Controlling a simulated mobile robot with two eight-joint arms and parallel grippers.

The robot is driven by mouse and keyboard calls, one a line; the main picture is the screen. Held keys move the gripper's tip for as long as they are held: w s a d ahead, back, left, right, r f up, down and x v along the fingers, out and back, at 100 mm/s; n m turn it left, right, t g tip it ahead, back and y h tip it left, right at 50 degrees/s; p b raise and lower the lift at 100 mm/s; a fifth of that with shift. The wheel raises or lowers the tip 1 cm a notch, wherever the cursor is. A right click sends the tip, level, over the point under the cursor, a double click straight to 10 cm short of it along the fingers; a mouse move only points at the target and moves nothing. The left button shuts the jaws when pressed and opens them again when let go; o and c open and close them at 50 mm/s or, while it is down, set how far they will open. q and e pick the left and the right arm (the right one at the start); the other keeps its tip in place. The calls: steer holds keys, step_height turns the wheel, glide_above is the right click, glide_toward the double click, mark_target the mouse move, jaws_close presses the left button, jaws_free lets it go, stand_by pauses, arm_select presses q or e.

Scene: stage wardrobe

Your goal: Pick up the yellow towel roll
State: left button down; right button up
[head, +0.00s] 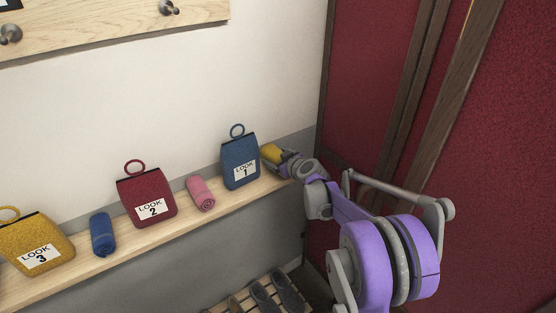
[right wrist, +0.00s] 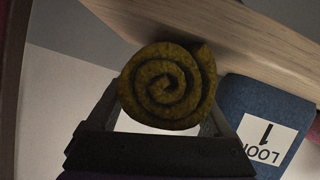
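The yellow towel roll (head: 271,153) is at the right end of the shelf, just right of the blue LOOK 1 bag (head: 240,163). In the right wrist view the roll (right wrist: 166,85) shows its spiral end, between the dark fingers of my right gripper (right wrist: 165,115). The fingers press against both sides, so the gripper looks shut on the roll. In the head view my right gripper (head: 284,160) reaches it from the right. Whether the roll still touches the shelf cannot be told. My left gripper is not in view.
The wooden shelf (head: 75,267) also holds a pink roll (head: 201,194), a red LOOK 2 bag (head: 146,195), a blue roll (head: 103,235) and a yellow LOOK 3 bag (head: 36,244). Dark shoes (head: 265,298) stand on a slatted rack below. A red panel (head: 364,90) stands at right.

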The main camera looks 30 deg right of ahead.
steer(key=c, duration=0.5)
steer(key=shift+r, duration=0.1)
